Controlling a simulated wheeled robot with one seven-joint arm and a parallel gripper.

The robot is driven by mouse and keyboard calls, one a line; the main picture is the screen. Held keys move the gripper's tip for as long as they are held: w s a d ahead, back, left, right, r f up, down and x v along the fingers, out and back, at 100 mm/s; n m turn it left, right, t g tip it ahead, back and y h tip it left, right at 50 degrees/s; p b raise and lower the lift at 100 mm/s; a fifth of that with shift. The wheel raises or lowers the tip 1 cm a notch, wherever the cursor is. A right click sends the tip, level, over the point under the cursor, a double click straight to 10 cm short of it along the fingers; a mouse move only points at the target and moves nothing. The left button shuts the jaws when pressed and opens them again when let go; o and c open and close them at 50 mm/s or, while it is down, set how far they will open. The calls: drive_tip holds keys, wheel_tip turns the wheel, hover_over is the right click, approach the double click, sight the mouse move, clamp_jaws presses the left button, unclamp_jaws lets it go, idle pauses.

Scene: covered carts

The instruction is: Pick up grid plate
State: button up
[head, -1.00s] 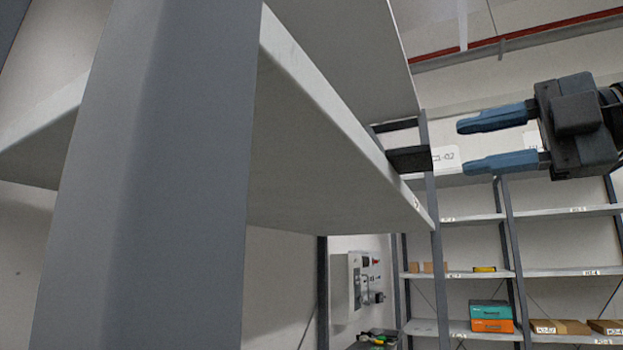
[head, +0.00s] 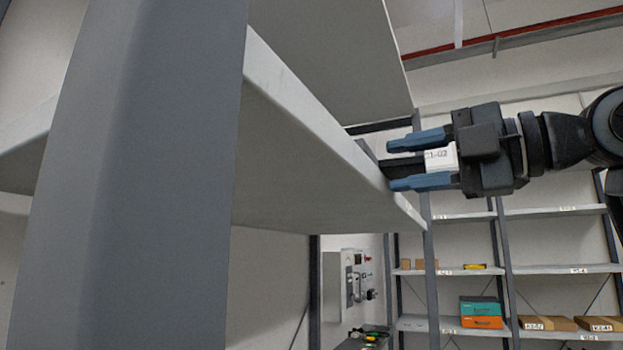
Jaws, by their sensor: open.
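A dark flat piece (head: 399,168) sticks out over the edge of the grey shelf (head: 300,120), with a white label (head: 440,157) reading about "1-02" at its outer end. It looks like the grid plate, but no grid pattern shows from this side. My gripper (head: 391,164) comes in from the right with its two blue fingers apart. One finger is above the dark piece and one below it, with the label between them near the palm. I cannot tell whether either finger touches it. The inner part of the piece is hidden behind the shelf edge.
A wide grey post (head: 130,180) fills the left foreground. A shelf panel (head: 320,50) stands above. Behind are racks with a teal and orange box stack (head: 481,312) and cardboard boxes (head: 546,323). A wall-mounted panel (head: 350,285) is farther back.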

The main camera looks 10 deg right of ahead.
clamp_jaws()
idle(0.3)
drive_tip(key=shift+r, duration=0.1)
